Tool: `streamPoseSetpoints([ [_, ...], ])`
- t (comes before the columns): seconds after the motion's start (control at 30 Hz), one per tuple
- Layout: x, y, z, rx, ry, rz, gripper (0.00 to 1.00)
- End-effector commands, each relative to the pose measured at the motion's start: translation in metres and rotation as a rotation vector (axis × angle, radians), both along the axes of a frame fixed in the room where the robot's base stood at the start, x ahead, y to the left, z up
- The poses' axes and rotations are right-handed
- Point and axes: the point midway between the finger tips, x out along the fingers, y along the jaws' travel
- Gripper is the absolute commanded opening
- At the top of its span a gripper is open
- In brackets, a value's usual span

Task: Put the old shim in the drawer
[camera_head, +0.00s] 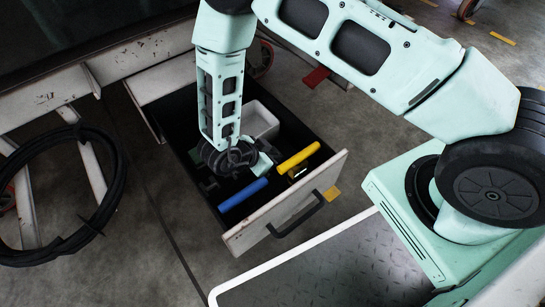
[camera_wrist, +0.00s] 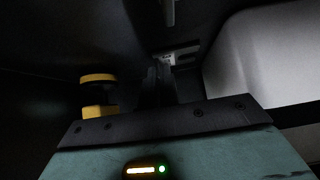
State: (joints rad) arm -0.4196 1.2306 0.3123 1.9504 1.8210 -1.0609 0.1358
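The drawer (camera_head: 290,214) is pulled open, with a pale worn front and a dark handle. My arm reaches down into it, and my gripper (camera_head: 262,166) is low inside, partly hidden behind my wrist in the head view. In the wrist view, the dark plate and teal body of my gripper fill the bottom; its fingers (camera_wrist: 160,84) are lost in shadow. A small grey metal piece (camera_wrist: 180,54) shows just beyond them; I cannot tell whether it is the old shim or whether the fingers touch it.
A white bin (camera_head: 260,121) stands in the drawer's back right; its wall is close on the right in the wrist view (camera_wrist: 262,58). A yellow cylinder (camera_head: 299,158) and a blue cylinder (camera_head: 243,195) lie toward the drawer front. A coiled black cable (camera_head: 112,190) hangs at left.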

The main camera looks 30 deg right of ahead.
Motion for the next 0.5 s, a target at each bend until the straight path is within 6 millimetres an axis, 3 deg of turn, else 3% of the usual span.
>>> streamPoseSetpoints([
  [0.13,-0.0002,-0.0002,-0.0021,-0.001,0.0,-0.001,0.0],
  [0.23,-0.0001,-0.0002,-0.0021,0.0,0.0,0.0,0.25],
  [0.5,0.0,-0.0003,-0.002,0.0,0.001,-0.001,0.25],
])
